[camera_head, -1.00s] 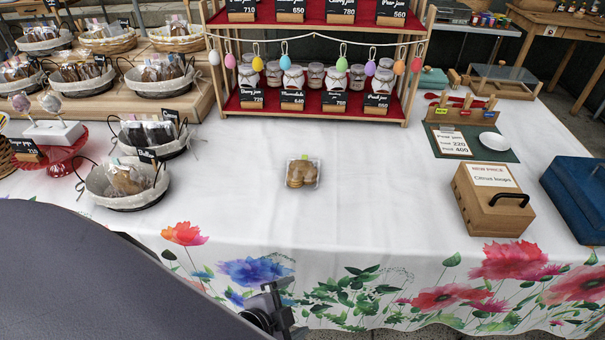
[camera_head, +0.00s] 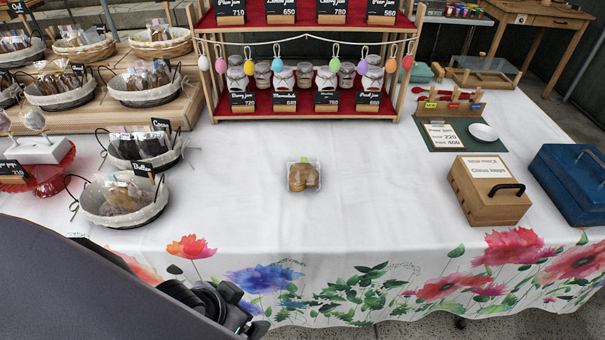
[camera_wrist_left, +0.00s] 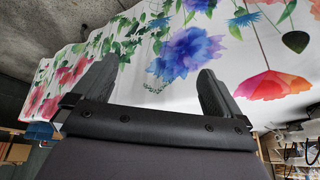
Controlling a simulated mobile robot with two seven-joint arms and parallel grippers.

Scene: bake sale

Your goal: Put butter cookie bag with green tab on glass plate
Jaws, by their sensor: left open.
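A clear square item with round brown cookies (camera_head: 303,176) lies alone near the middle of the white table; I cannot tell whether it is a bag or cookies on a glass plate. A clear cookie bag (camera_head: 122,195) lies in the cloth-lined basket (camera_head: 108,221) labelled Butter, at the left front. My left gripper (camera_head: 236,308) is low in front of the table's front edge, apart from both. In the left wrist view it (camera_wrist_left: 155,72) is open and empty, facing the flowered cloth. My right gripper is not in view.
A basket of dark bags (camera_head: 140,146) stands behind the Butter basket. A jar shelf (camera_head: 300,110) stands at the back. A wooden box (camera_head: 489,190), a blue box (camera_head: 570,183) and a small white dish (camera_head: 483,132) are at the right.

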